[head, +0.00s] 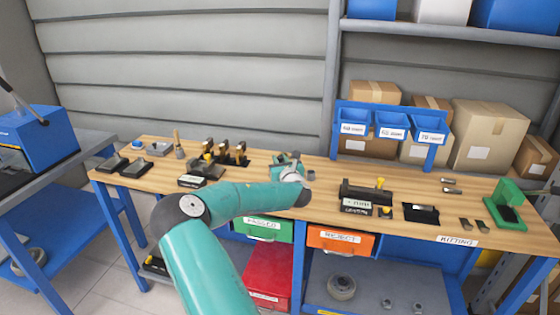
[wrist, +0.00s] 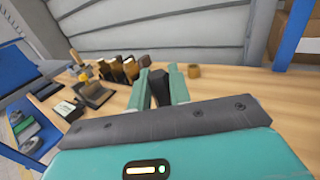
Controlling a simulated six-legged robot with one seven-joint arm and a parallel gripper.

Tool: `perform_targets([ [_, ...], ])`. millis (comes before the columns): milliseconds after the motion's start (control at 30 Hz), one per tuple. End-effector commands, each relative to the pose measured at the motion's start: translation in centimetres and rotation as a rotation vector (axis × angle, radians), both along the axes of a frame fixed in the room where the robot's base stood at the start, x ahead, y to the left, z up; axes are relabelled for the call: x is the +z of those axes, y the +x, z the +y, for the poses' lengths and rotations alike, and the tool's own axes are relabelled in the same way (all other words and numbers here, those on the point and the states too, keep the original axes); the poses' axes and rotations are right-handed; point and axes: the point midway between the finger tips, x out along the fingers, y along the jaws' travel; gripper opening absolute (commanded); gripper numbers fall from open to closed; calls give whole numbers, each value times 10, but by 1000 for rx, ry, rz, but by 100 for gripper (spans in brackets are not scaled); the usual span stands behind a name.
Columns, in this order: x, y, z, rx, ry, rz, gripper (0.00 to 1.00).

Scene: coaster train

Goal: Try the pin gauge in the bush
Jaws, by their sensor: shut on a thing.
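My gripper (head: 286,157) is over the middle of the wooden bench, towards the back. In the wrist view its two teal fingers (wrist: 161,80) are shut on a dark, block-like piece (wrist: 160,90), which appears to be the pin gauge. The pin end is hidden.
Several black holders with brown tops (head: 225,151) stand left of my gripper, near a dark fixture (head: 207,169). A black fixture with a yellow knob (head: 366,191) stands right. Green (head: 262,228) and orange (head: 340,240) drawers are below. Bare bench (wrist: 240,85) lies right of the cylinder.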

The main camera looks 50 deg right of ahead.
Motion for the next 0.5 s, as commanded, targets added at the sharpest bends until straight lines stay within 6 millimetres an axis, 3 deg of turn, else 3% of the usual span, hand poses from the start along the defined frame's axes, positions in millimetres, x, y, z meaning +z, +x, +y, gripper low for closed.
perform_targets([
  [500, -5, 0, 0, 0, 0, 0, 0],
])
